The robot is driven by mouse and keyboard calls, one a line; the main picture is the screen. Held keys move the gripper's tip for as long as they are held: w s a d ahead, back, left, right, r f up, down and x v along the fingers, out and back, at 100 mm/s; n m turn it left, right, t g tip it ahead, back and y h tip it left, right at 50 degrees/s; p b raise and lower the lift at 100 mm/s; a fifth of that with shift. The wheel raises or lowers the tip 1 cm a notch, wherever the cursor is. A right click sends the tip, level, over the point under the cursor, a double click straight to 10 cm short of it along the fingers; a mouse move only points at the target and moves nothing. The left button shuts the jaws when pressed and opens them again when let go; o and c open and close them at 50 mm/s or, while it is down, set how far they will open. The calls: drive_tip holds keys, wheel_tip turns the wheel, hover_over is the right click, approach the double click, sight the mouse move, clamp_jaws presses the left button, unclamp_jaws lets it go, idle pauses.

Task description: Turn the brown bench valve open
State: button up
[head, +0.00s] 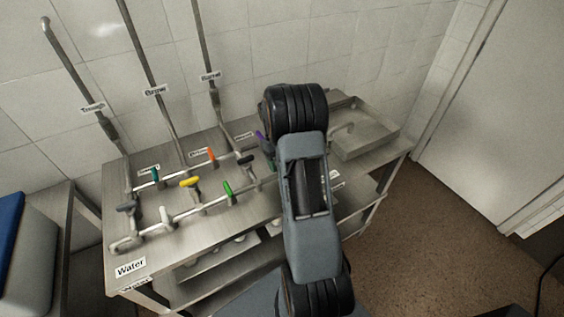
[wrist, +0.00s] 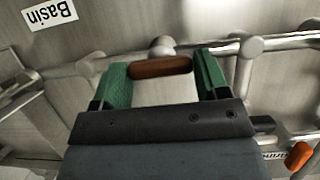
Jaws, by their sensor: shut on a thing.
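The brown valve handle (wrist: 160,67) lies crosswise in the wrist view, near the top middle. My gripper (wrist: 163,70) has its two green-padded fingers at the two ends of that handle and is shut on it. The handle sits beside a grey metal pipe (wrist: 285,41), close to a joint. The valve's stem is mostly hidden by the handle and the gripper.
The metal bench (head: 117,202) carries pipes with yellow (head: 190,182), green (head: 228,188), teal (head: 155,175) and orange (head: 211,155) handles. A sink basin (head: 365,133) is at the right end. In the wrist view, a Basin label (wrist: 50,13) and an orange handle (wrist: 299,155) are nearby.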

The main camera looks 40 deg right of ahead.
idle(0.3)
drive_tip(key=o, duration=0.9)
drive_tip(key=shift+o, duration=0.2)
drive_tip(key=b+v, duration=0.1)
drive_tip(key=v, duration=1.2)
drive_tip(key=shift+w+r, duration=0.15)
drive_tip(key=shift+r, duration=0.25)
